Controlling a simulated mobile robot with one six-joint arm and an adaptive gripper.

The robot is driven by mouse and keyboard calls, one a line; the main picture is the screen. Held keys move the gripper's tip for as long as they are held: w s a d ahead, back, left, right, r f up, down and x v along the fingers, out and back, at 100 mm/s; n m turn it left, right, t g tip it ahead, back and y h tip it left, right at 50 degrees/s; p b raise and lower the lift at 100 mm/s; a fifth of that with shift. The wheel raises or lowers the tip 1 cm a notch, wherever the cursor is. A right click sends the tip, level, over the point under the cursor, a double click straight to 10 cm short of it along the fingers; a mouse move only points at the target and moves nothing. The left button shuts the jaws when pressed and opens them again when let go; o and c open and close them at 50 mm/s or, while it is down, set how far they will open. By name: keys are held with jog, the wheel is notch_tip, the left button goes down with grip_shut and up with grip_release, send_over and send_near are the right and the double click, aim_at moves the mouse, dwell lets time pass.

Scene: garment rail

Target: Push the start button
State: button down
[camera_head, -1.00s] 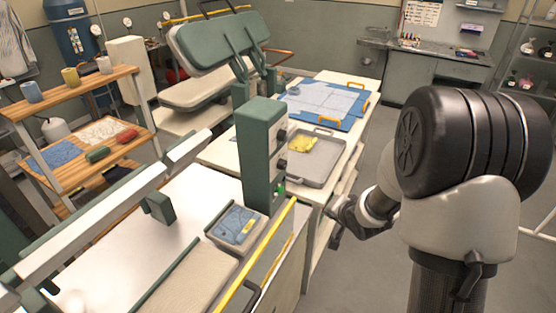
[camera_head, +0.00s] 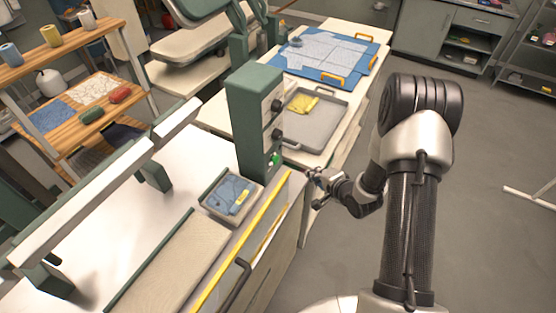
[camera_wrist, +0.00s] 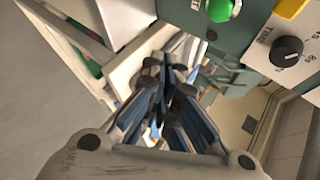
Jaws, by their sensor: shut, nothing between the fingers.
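The green start button (camera_head: 274,159) is low on the front face of a dark green control box (camera_head: 249,110). It shows large at the top of the wrist view (camera_wrist: 221,8), in a metal ring. A black knob marked TIME (camera_wrist: 286,51) and a yellow part (camera_wrist: 291,6) are right of it. My gripper (camera_head: 312,176) is in front of the box, to the right of and a little below the button, apart from it. In the wrist view my gripper (camera_wrist: 163,75) has its fingers together with nothing between them, below and left of the button.
A grey tray (camera_head: 318,131) with a yellow cloth (camera_head: 304,102) and a blue mat (camera_head: 331,49) lie on the counter behind. A yellow rail (camera_head: 240,243) runs along the near machine's edge. A small tray with blue cloth (camera_head: 231,194) sits left of it.

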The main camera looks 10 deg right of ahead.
jog(key=w+a+b, duration=0.1)
jog(key=w+a, duration=0.4)
jog(key=a, duration=0.2)
dwell(0.3)
jog(key=shift+w, duration=0.15)
dwell(1.2)
jog(key=shift+w+a, duration=0.2)
jog(key=shift+a, duration=0.15)
jog(key=shift+w+a+r+b, duration=0.3)
jog(key=shift+w+a+r, duration=0.15)
jog(key=shift+w+r, duration=0.05)
dwell(1.6)
jog(key=shift+d, duration=0.2)
dwell(0.4)
jog(key=shift+s+d+f, duration=0.2)
jog(key=shift+s+d, duration=0.65)
jog(key=shift+d, duration=0.1)
jog(key=shift+s+d+f, duration=0.15)
jog(key=shift+s+d, duration=0.7)
jog(key=shift+d, duration=0.1)
